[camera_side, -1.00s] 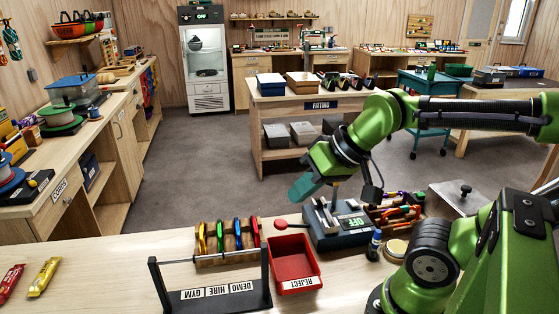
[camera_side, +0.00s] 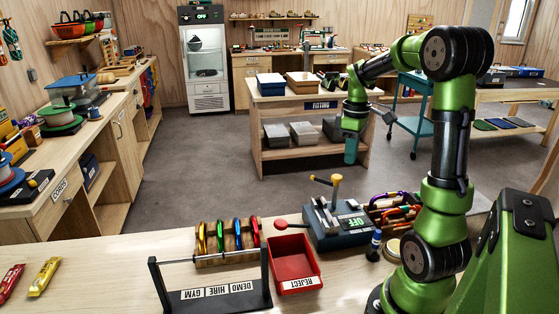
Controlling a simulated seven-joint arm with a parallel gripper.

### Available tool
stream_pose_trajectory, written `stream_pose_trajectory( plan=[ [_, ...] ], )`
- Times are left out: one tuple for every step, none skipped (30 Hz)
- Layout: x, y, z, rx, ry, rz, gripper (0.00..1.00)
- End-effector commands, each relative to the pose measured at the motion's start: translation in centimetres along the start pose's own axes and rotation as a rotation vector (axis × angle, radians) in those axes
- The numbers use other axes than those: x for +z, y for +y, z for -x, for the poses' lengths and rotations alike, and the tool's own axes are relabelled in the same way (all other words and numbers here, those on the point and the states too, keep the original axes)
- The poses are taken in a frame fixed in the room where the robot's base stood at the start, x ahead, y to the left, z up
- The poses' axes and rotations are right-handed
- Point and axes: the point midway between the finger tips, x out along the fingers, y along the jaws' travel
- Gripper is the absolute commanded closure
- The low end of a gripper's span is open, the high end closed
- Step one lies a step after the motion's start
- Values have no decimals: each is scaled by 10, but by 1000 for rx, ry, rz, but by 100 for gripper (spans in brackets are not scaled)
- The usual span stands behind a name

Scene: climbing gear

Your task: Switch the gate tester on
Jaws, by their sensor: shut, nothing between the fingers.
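The gate tester (camera_side: 340,232) is a dark blue-grey box on the bench, right of the red reject tray. Its panel (camera_side: 352,221) reads OFF in green. On its top stand a grey metal fixture and a lever with a yellow knob (camera_side: 336,180).
A rack of coloured carabiners (camera_side: 228,238) and a black labelled stand (camera_side: 215,293) are to the left.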

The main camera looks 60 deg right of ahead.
Motion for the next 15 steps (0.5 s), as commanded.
stream_pose_trajectory(
  plan=[
    [6, 12, -2, -19, -25, 62, 100],
    [9, 18, -3, -30, -39, 110, 100],
    [13, 24, -3, -45, -53, 174, 100],
    [15, 28, -2, -54, -61, 223, 100],
    [17, 31, -1, -66, -69, 270, 100],
    [18, 34, 0, -77, -76, 333, 100],
    [18, 35, 2, -83, -80, 382, 100],
    [18, 35, 4, -90, -82, 427, 100],
    [18, 35, 8, -95, -83, 482, 100],
    [18, 35, 10, -99, -83, 518, 100],
    [19, 35, 12, -102, -83, 551, 100],
    [19, 34, 12, -111, -83, 589, 100],
    [19, 32, 12, -117, -82, 614, 100],
    [20, 32, 12, -122, -81, 635, 100],
    [20, 31, 12, -127, -79, 657, 100]
  ],
)
